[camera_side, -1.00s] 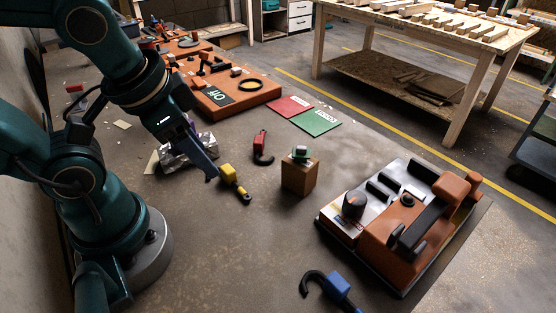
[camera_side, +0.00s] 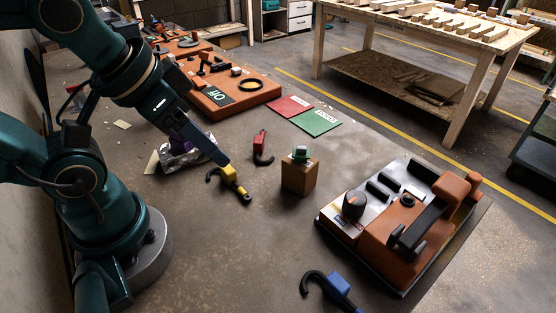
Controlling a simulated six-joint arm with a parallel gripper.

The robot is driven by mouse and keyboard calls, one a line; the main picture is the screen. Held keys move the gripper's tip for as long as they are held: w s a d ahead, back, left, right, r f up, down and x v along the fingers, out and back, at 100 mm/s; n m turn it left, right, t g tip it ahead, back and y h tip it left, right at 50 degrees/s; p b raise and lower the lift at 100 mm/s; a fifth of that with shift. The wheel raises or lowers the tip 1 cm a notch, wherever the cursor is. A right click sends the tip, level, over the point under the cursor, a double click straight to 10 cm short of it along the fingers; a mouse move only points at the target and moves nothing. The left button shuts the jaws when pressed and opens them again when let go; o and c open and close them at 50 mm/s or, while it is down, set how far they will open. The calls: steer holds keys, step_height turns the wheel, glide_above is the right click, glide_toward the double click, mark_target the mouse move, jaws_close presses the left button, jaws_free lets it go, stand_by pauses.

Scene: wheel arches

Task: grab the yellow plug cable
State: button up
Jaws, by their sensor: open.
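The yellow plug cable (camera_side: 230,174) lies on the table left of the wooden block, with a black curved lead on its left and a dark end with a yellow tip at its lower right. My gripper (camera_side: 224,161) is just above and behind the yellow plug, its finger pointing down at it. The jaws are open. The finger partly overlaps the plug's top in this view, and I cannot tell whether it touches. The other finger is hard to make out.
A red plug cable (camera_side: 261,144) lies behind and a blue one (camera_side: 338,285) in front. A wooden block (camera_side: 299,177) with a green-topped piece stands to the right. An orange machine (camera_side: 410,215) is further right. Crumpled foil (camera_side: 180,155) lies behind my gripper. Bare table is in front.

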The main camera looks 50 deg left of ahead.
steer(key=shift+o, duration=0.5)
stand_by(0.3)
steer(key=m+g+y, duration=0.6)
steer(key=m+y, duration=0.6)
steer(key=m, duration=0.4)
glide_toward(230, 171)
steer(key=x, duration=0.5)
steer(key=shift+s+a+r, duration=0.1)
steer(key=shift+s+a, duration=0.3)
steer(key=shift+a, duration=0.1)
steer(key=shift+w+f+m+y, duration=0.35)
steer(key=shift+f+m+y, duration=0.35)
steer(key=shift+m, duration=0.2)
steer(key=shift+x, duration=2.6)
jaws_close()
